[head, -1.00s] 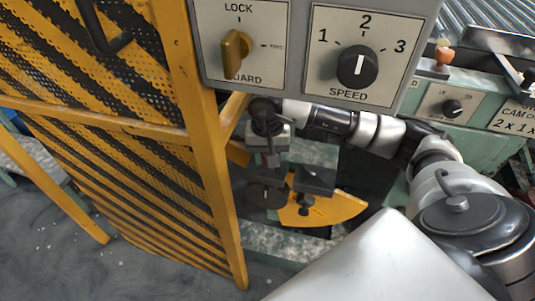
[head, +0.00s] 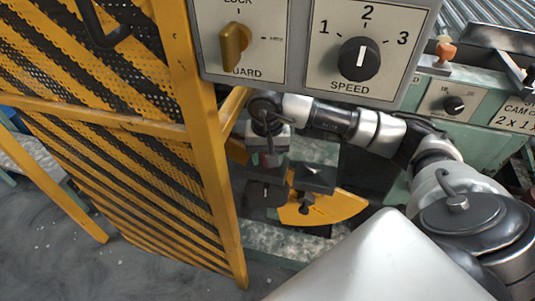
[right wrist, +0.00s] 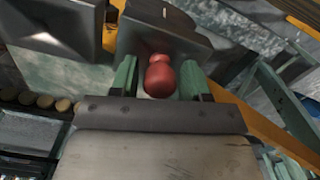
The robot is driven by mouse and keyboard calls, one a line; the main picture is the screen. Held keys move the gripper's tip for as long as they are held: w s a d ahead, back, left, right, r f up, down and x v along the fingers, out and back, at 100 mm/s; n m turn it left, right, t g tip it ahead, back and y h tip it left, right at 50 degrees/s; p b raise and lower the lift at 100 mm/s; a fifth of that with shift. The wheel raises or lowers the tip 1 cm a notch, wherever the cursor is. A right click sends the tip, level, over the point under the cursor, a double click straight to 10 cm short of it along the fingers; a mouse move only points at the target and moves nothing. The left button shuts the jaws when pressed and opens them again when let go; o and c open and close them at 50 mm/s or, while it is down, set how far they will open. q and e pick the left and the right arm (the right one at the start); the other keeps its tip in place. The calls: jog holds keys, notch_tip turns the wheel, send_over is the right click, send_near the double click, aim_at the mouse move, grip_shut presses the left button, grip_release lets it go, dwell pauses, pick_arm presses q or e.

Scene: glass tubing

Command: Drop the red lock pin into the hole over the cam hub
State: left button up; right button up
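The red lock pin (right wrist: 159,75) shows in the right wrist view as a rounded red knob with a narrower neck and a wider red part beyond it. My right gripper (right wrist: 158,70) has its green fingers on either side of the knob, with a narrow gap visible on each side. In the head view the right gripper (head: 268,160) points down over a dark slotted block (head: 266,193), and a trace of red shows between its fingers. The same block (right wrist: 190,40) lies behind the pin in the wrist view. I cannot make out the hole. My left gripper is out of view.
A yellow sector plate (head: 338,206) and a dark square-topped piece (head: 315,178) sit right of the gripper. The yellow guard frame (head: 212,150) stands close on the left. A control panel (head: 320,60) with LOCK and SPEED knobs hangs above the arm.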

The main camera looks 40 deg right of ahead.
jog(key=shift+o, duration=1.2)
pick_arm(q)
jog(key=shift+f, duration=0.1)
pick_arm(e)
jog(key=shift+r, duration=0.35)
notch_tip(320, 180, up, 3)
jog(key=shift+r+p, duration=0.1)
jog(key=shift+p, duration=0.3)
notch_tip(320, 180, up, 7)
jog(key=shift+p, duration=0.5)
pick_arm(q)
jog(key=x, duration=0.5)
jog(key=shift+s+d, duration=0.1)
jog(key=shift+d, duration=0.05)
